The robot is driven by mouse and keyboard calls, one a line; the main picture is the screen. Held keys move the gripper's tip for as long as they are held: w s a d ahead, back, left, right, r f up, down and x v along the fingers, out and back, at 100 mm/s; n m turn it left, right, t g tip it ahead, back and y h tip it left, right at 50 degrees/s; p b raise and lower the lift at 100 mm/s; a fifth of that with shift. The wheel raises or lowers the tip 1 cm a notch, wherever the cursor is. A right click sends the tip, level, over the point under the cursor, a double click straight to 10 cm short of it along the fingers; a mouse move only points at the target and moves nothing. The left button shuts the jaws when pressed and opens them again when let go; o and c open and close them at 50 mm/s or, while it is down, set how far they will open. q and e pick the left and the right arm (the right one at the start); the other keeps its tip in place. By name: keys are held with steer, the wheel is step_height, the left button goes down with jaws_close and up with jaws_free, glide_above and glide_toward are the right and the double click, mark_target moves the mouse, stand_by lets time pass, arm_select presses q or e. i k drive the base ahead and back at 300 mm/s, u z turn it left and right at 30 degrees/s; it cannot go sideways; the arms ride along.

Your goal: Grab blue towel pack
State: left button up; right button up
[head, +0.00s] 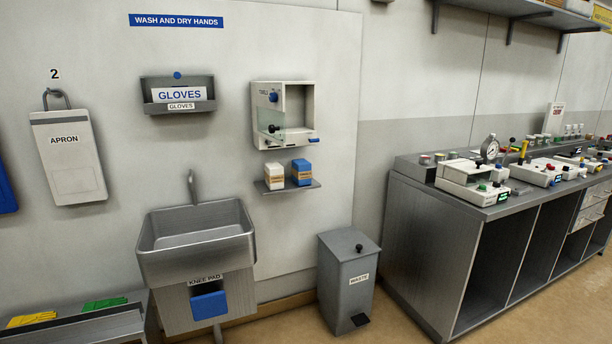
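The blue towel pack (302,172) stands upright on a small grey wall shelf (290,188), right of centre in the head view. It is a blue box with an orange-brown label. A white pack (274,176) with a similar label stands just left of it, a little apart. Above the shelf hangs a white wall dispenser (303,112) with an open front bay, a blue knob and a clear flap. Neither of my grippers shows in the head view.
A metal sink (196,238) with a tap stands below and left of the shelf. A grey waste bin (346,284) stands on the floor to the right. A long bench (424,216) with instruments fills the right side. Floor shows between bin and bench.

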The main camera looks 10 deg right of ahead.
mark_target(301, 170)
steer(key=z, duration=0.6)
steer(key=i, duration=0.75)
steer(key=z, duration=1.05)
steer(key=i, duration=1.85)
steer(key=u, duration=1)
steer(key=i, duration=0.65)
steer(key=u, duration=0.55)
